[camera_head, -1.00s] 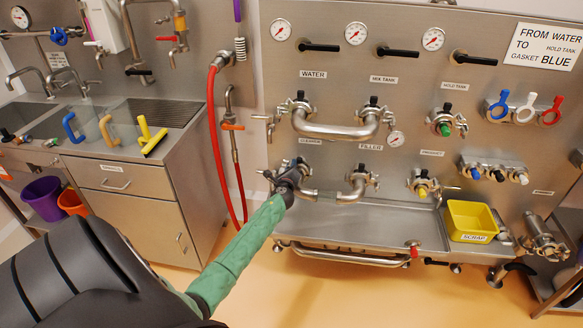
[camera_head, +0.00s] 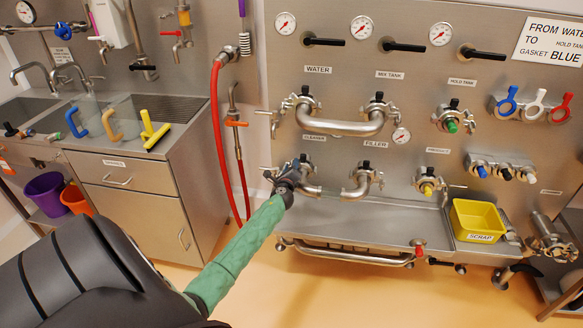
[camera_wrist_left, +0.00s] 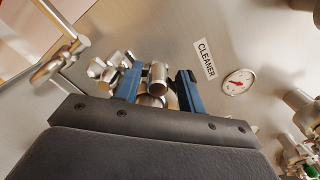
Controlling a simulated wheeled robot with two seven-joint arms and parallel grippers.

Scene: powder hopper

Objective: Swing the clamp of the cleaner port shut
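The cleaner port (camera_head: 310,190) sits on the steel panel below the CLEANER label, its short pipe bending right. My left gripper (camera_head: 289,180) is at this port and hides most of its clamp in the head view. In the left wrist view, the two blue fingers of my left gripper (camera_wrist_left: 160,91) stand apart, with steel clamp parts (camera_wrist_left: 157,76) between and beside them. A gap shows between the round steel piece and the right finger, so the gripper looks open. I cannot tell whether the left finger touches the clamp. My right gripper is not in view.
The filler port (camera_head: 362,180) is close on the right. The curved water pipe (camera_head: 340,127) is above. A steel lever (camera_wrist_left: 60,60) juts out left of the port. A red hose (camera_head: 217,130) hangs to the left. A yellow scrap bin (camera_head: 477,219) is lower right.

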